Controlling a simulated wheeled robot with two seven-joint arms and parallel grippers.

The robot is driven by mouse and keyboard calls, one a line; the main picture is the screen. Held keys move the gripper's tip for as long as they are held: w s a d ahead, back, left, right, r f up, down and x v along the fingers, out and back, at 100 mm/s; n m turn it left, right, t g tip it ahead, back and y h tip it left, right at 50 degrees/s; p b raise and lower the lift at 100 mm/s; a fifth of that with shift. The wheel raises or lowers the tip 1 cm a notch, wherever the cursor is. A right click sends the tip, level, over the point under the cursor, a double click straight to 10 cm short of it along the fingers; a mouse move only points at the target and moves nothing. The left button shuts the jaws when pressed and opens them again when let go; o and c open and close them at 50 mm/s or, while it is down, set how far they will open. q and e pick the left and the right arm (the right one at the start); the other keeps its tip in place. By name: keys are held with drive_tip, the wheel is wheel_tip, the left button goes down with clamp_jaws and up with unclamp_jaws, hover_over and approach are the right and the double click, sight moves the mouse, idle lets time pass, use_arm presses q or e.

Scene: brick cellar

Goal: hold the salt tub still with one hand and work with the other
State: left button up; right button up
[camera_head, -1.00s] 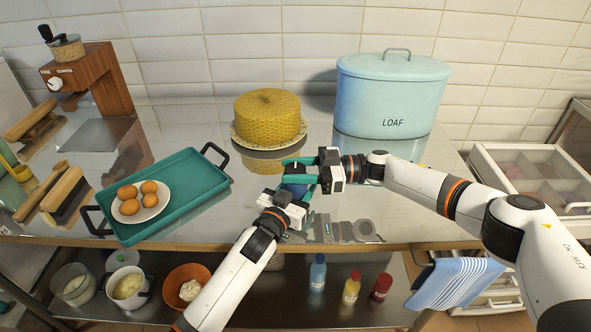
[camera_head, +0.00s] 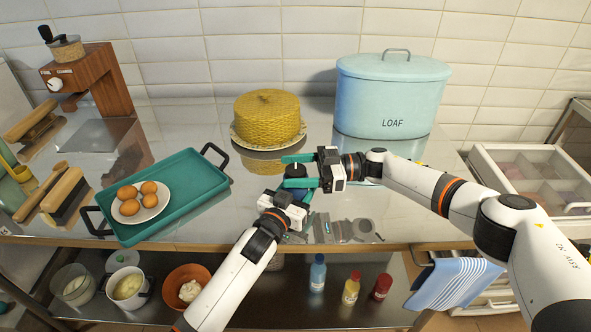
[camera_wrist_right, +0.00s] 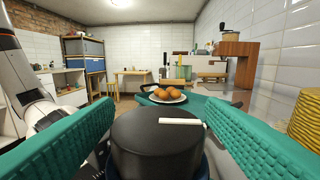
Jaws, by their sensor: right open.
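The salt tub (camera_head: 295,171) is a small dark blue tub with a black lid, mostly hidden by my grippers in the head view. In the right wrist view its round black lid (camera_wrist_right: 155,148) with a white bar across it fills the lower middle, with some blue below. My right gripper (camera_head: 298,171) is open, its teal fingers on either side of the lid; the fingers also flank it in the wrist view. My left gripper (camera_head: 297,192) is at the tub's near side, low down; its fingertips are largely hidden, so its grip on the tub is unclear.
A yellow cake-like dome (camera_head: 267,114) on a plate stands behind the grippers. A blue LOAF bin (camera_head: 392,95) is at back right. A teal tray (camera_head: 190,185) with a plate of eggs (camera_head: 141,201) lies left. A flat metal tool (camera_head: 345,230) lies near the counter's front edge.

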drive_tip(key=shift+d, duration=0.1)
drive_tip(key=w+d, duration=0.1)
drive_tip(key=d, duration=1.1)
drive_tip(key=shift+a, duration=0.1)
use_arm(q)
drive_tip(key=o, duration=1.1)
drive_tip(key=v, duration=1.2)
use_arm(e)
drive_tip(key=shift+f, duration=0.1)
